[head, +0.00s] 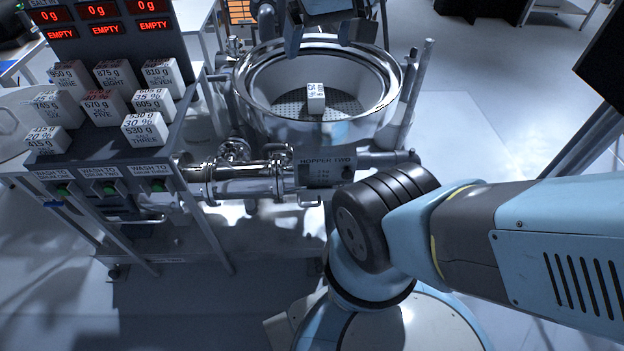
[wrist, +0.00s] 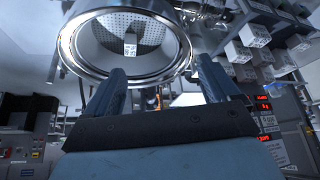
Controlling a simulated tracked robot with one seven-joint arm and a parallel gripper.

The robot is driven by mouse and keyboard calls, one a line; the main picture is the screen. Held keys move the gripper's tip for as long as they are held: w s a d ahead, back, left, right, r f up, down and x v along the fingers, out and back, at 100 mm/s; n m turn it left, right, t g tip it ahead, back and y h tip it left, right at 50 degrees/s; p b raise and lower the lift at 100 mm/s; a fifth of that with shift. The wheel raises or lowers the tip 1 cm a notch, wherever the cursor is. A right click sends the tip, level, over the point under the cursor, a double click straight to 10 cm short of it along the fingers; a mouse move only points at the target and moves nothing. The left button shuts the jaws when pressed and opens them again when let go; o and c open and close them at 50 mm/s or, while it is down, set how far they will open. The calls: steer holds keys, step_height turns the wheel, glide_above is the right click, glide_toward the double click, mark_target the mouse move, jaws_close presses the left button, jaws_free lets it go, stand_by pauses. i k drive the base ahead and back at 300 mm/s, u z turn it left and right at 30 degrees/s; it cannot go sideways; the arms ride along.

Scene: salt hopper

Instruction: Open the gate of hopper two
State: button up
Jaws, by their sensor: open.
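Hopper two (head: 250,95) is a round steel vessel with a perforated floor, in the upper middle of the head view; its rim also shows in the wrist view (wrist: 178,62). A white labelled block (head: 316,98) stands on its floor. The HOPPER TWO plate (head: 327,168) is on the front, by a horizontal steel pipe (head: 245,188). A small handle-like part (head: 310,203) hangs below the plate; I cannot tell whether it is the gate handle. My gripper (head: 326,38) is at the hopper's far side, open and empty. Its spread fingers (wrist: 160,84) show in the wrist view.
A rack at left carries several white weight blocks (head: 103,106), red EMPTY displays (head: 105,29) and wash buttons with green lights (head: 110,187). A thin upright post (head: 415,85) stands right of the hopper. My arm fills the lower right. Floor (head: 475,130) is clear at right.

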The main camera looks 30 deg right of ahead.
mark_target(318, 193)
steer(key=u, duration=0.1)
steer(key=k, duration=0.5)
steer(key=u, duration=0.95)
steer(key=k, duration=1.05)
steer(key=z, duration=1.2)
steer(key=i, duration=0.55)
steer(key=u, duration=0.05)
